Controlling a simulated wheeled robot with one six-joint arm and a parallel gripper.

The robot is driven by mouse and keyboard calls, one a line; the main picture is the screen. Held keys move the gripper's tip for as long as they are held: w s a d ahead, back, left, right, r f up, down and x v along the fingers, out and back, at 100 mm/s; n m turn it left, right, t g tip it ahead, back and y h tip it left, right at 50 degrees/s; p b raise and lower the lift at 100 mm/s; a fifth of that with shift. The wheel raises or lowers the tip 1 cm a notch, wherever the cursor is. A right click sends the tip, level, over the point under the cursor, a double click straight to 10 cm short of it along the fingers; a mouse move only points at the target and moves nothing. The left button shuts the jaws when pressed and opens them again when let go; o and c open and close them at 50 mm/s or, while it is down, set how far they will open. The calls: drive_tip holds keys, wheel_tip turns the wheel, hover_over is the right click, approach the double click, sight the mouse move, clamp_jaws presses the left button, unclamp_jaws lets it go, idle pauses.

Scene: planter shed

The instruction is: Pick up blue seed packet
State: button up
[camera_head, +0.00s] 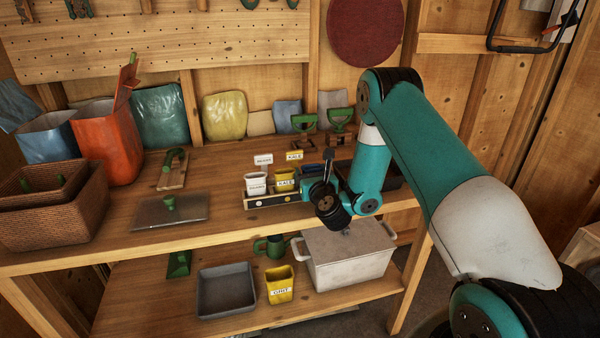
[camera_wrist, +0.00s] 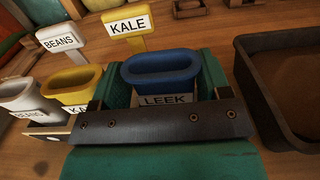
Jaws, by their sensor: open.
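A blue pot labelled LEEK (camera_wrist: 165,72) shows in the wrist view, between the two green fingers of my gripper (camera_wrist: 163,88). The fingers stand apart on either side of it; I cannot tell whether they touch it. In the head view my gripper (camera_head: 318,186) is over the bench at the right end of a row of labelled pots, and hides most of the blue one. A pale blue packet (camera_head: 287,113) leans at the back of the bench, well behind my gripper. A larger blue bag (camera_head: 45,142) stands at the far left.
A white BEANS pot (camera_head: 256,186) and a yellow KALE pot (camera_head: 285,181) stand left of my gripper. A dark tray (camera_wrist: 285,85) lies close on the right. Hand tools with green handles (camera_head: 303,122) stand behind. A wicker basket (camera_head: 60,220) fills the bench's left end.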

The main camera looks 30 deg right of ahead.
drive_tip(key=shift+w+d, duration=0.5)
drive_tip(key=shift+w, duration=0.05)
drive_tip(key=shift+a, duration=0.2)
drive_tip(key=c, duration=0.7)
drive_tip(key=shift+r, duration=0.15)
